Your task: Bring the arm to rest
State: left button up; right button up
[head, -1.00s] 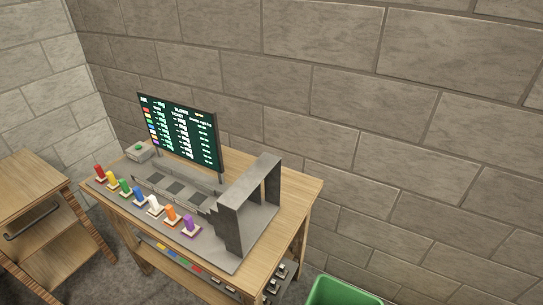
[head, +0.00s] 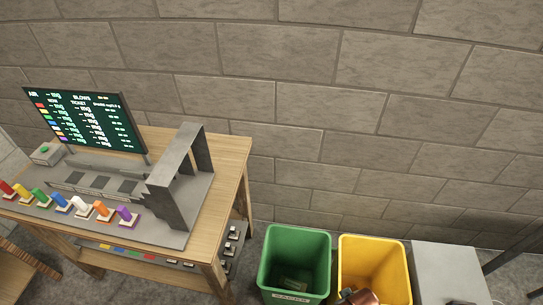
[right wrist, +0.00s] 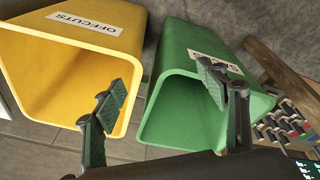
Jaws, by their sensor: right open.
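My right gripper (right wrist: 165,100) is open and empty in the right wrist view, its two dark green padded fingers spread wide. It hangs over a yellow bin (right wrist: 125,55) labelled OFFCUTS and a green bin (right wrist: 165,125), one finger in front of each. In the head view a dark and copper-coloured shape (head: 358,298) shows at the bottom edge in front of the yellow bin; I cannot tell what it is. My left gripper is in no view.
The wooden bench (head: 235,165) at left carries a dark screen (head: 85,118), a grey arch (head: 180,175) and a row of coloured blocks. The green bin (head: 295,240) and yellow bin (head: 375,248) stand right of it, then a grey box (head: 448,270). A block wall is behind.

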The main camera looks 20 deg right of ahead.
jog(key=s+a+f+g+p, duration=0.1)
jog(key=s+f, duration=0.2)
jog(key=f, duration=1)
jog(key=s+f, duration=0.3)
jog(key=f, duration=0.9)
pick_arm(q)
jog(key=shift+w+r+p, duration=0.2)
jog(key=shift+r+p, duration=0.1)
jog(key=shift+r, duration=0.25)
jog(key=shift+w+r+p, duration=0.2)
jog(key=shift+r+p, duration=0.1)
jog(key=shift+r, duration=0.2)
pick_arm(e)
jog(key=s+f+n, duration=0.1)
jog(key=s+f, duration=0.8)
jog(key=shift+a+g+y, duration=0.3)
jog(key=shift+a, duration=0.05)
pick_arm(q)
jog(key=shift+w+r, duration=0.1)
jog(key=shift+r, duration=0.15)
pick_arm(e)
jog(key=s+f, duration=0.1)
jog(key=s, duration=0.2)
jog(key=s+f, duration=0.1)
jog(key=s, duration=0.2)
jog(key=s+f, duration=0.2)
jog(key=s, duration=0.1)
jog(key=shift+d, duration=0.2)
jog(key=shift+c, duration=0.2)
